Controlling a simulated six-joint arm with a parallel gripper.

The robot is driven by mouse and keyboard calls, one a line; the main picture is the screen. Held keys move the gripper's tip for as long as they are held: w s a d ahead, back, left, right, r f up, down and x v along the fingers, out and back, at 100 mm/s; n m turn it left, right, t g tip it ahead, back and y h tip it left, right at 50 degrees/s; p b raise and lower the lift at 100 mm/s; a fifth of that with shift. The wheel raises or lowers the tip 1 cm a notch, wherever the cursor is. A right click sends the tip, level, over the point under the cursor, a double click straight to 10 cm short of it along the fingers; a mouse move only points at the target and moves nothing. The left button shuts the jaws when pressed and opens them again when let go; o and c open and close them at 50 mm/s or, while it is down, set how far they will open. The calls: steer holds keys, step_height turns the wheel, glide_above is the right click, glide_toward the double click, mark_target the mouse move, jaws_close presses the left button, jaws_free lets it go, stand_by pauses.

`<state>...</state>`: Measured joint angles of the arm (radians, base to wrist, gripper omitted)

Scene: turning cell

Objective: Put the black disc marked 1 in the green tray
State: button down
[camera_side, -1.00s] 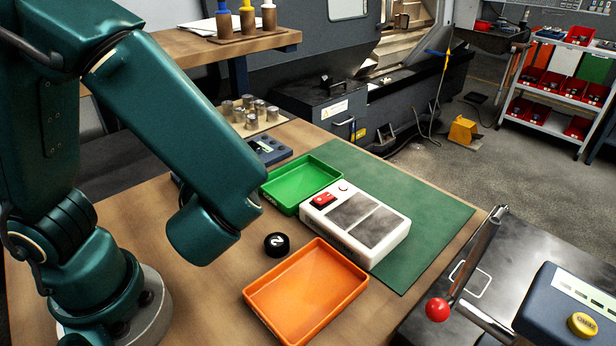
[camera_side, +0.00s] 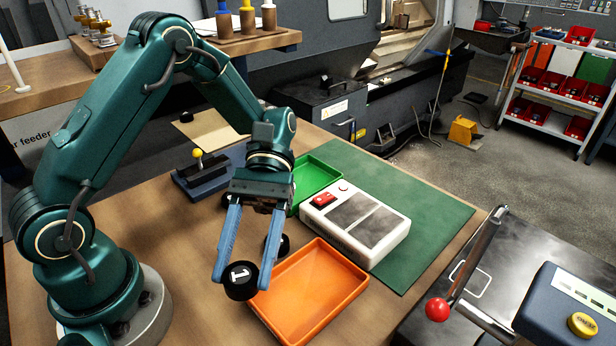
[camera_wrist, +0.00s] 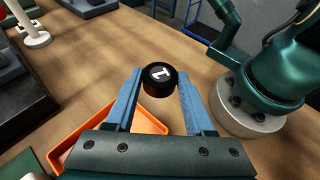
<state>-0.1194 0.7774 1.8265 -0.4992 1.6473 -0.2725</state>
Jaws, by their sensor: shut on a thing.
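My gripper (camera_side: 245,272) is shut on the black disc marked 1 (camera_side: 239,281). It holds the disc up near the left edge of the orange tray, and the white 1 faces the side camera. In the wrist view the disc (camera_wrist: 159,77) sits between the blue fingertips (camera_wrist: 158,84). The green tray (camera_side: 322,172) is behind my gripper, left of the white device, and is partly hidden by my wrist. Its visible part is empty.
The orange tray (camera_side: 318,300) lies empty in front. Another black disc (camera_side: 284,245) is partly hidden behind my right finger. The white device (camera_side: 356,222) stands on the green mat (camera_side: 425,215). A fixture with a yellow knob (camera_side: 199,160) stands behind my arm.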

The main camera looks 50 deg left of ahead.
steer(key=w+a+r+n+t+h, duration=0.2)
steer(key=w+a+n+t, duration=0.3)
steer(key=w+n+t, duration=0.25)
steer(key=w+a+r+n+t+h, duration=0.2)
steer(key=w+a+n+t, duration=0.2)
steer(key=w+n+t, duration=0.35)
steer(key=a+f+n+t+y, duration=0.2)
steer(key=a+n+t+y, duration=0.5)
steer(key=a, duration=1.1)
steer(key=n, duration=0.1)
glide_toward(317, 183)
steer(key=w+r, duration=0.1)
steer(key=w+d+r, duration=0.1)
steer(key=w, duration=0.1)
steer(key=shift+w+t+h, duration=0.1)
steer(key=shift+t+h, duration=0.2)
steer(key=shift+h, duration=0.1)
steer(key=shift+f, duration=2)
steer(key=shift+f, duration=0.1)
steer(key=c, duration=0.5)
jaws_free()
steer(key=shift+c, duration=0.2)
